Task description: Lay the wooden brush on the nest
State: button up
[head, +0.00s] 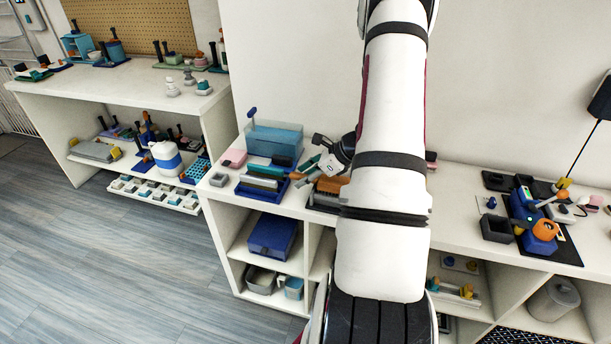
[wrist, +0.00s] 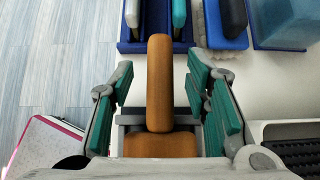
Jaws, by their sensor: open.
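The wooden brush (wrist: 158,85) shows in the wrist view as an orange-brown bar standing between the fingers of my gripper (wrist: 161,78). A wider orange-brown piece (wrist: 160,146) lies below it, nearer the palm. The teal-padded fingers are open, one on each side of the brush, with visible gaps. In the head view my gripper (head: 312,164) is over the middle counter, partly hidden by my arm. Orange-brown wood (head: 330,184) shows below it in a dark tray. I cannot tell which thing is the nest.
A blue tray (head: 263,194) with several upright slabs stands left of my gripper. A clear teal bin (head: 274,139) is behind it, with a pink block (head: 233,158) beside it. A black ridged tray (wrist: 292,152) is at right in the wrist view. The counter's front edge is close.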

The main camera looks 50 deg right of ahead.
jog(key=v, duration=1.2)
dwell(0.3)
